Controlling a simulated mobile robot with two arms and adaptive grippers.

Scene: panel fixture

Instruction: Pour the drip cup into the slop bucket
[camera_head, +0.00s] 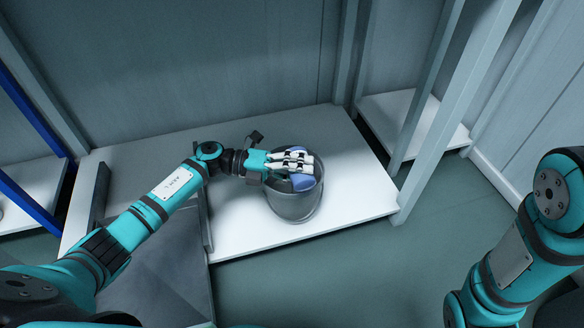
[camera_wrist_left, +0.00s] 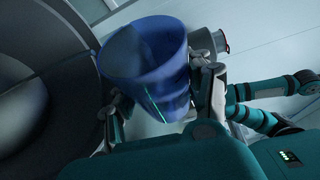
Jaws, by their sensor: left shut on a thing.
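The slop bucket (camera_head: 294,206) is a grey metal bucket standing on the white shelf. The drip cup (camera_head: 303,182) is blue and sits over the bucket's mouth in the head view. My left gripper (camera_head: 293,165) is shut on the cup, and its fingers hide part of it. In the left wrist view the cup (camera_wrist_left: 146,60) shows large between the fingers, with its open rim towards the upper left and its body tilted. The bucket's dark round rim (camera_wrist_left: 92,95) is at the left there. I cannot tell whether anything is in the cup. My right gripper is not in view.
The white shelf (camera_head: 350,190) has free room right of the bucket. A grey post (camera_head: 440,110) stands at the shelf's right corner. A blue frame bar (camera_head: 35,115) is at the far left. A wall panel (camera_head: 180,60) rises behind.

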